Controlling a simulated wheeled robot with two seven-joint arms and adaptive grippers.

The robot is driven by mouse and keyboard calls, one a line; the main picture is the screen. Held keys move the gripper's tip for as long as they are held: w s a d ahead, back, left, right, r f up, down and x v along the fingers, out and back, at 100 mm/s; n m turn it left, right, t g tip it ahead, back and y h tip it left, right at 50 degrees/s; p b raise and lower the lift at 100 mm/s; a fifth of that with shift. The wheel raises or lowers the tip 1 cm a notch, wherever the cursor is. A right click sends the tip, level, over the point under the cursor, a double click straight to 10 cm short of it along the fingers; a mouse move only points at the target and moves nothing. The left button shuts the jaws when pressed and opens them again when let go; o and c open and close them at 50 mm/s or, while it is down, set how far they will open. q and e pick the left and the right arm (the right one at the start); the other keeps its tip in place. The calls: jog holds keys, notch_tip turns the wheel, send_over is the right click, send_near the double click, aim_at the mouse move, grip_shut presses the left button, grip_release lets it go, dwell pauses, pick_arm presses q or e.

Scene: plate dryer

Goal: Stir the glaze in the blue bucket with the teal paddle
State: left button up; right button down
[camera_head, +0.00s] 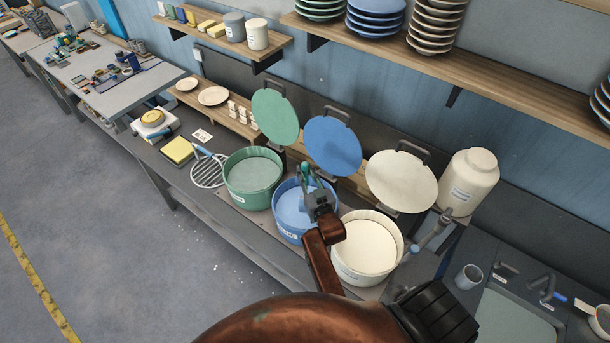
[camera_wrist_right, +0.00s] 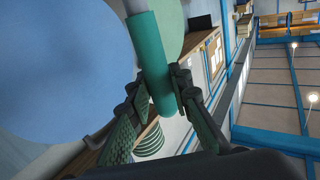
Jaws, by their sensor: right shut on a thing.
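The blue bucket (camera_head: 289,232) stands on the bench with blue glaze (camera_head: 291,205) in it. Its round blue lid (camera_head: 333,145) is raised behind it. My right gripper (camera_head: 313,190) is over the bucket's right side, shut on the teal handle of the paddle (camera_head: 305,171). In the right wrist view, the teal handle (camera_wrist_right: 153,62) lies between the two fingers, with a grey shaft running out at the top. The paddle's lower end is hidden in the head view, so I cannot tell how deep it sits. My left gripper is not in view.
A green bucket (camera_head: 252,194) stands left of the blue one and a cream bucket (camera_head: 375,275) right of it, both with raised lids. A strainer (camera_head: 208,170) and yellow sponge (camera_head: 178,151) lie farther left. A white jar (camera_head: 468,182) is behind right.

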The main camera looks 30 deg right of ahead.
jog(key=shift+r, duration=4.7)
